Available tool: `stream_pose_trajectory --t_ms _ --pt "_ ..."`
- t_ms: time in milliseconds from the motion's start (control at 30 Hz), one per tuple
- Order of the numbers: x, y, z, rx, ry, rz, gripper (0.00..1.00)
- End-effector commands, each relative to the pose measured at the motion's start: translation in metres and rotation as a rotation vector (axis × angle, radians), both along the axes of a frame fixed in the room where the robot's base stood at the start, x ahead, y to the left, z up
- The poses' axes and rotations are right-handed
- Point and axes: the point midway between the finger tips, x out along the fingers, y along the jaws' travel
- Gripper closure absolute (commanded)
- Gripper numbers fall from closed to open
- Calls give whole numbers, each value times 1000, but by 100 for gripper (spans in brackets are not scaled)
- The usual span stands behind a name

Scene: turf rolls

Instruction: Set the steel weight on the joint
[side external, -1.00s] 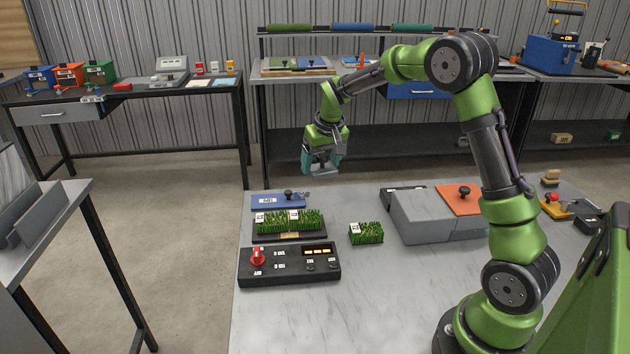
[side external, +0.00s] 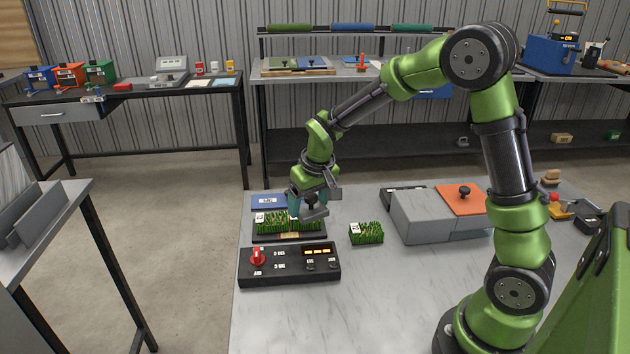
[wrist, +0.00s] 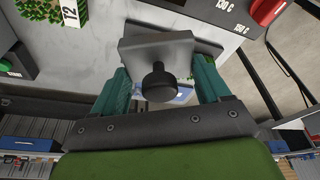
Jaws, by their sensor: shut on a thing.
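My gripper (side external: 309,202) is shut on the steel weight (side external: 316,214), a grey block. In the wrist view the weight (wrist: 140,48), with its black knob (wrist: 158,85), sits between the teal fingers of my gripper (wrist: 160,88). Green turf (side external: 272,224) with white labels lies on a dark tray (side external: 262,238). The weight is in front of or over the right part of this turf in the side view, and I cannot tell if it touches. The joint is not clearly visible. A separate labelled turf piece (side external: 366,234) lies to the right.
A black control box (side external: 290,268) with a red knob stands in front of the tray. A blue plate (side external: 268,201) lies behind it, partly hidden by my gripper. The bench's front middle is clear.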

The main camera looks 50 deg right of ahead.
Motion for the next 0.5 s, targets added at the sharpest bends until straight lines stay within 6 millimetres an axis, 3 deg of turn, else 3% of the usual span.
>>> stream_pose_trajectory --t_ms 33,200,500 --pt "15 -2 -1 -1 -3 -1 76" --pt "53 -6 -5 -1 -3 0 76" --pt "78 -9 -6 0 -2 0 76"
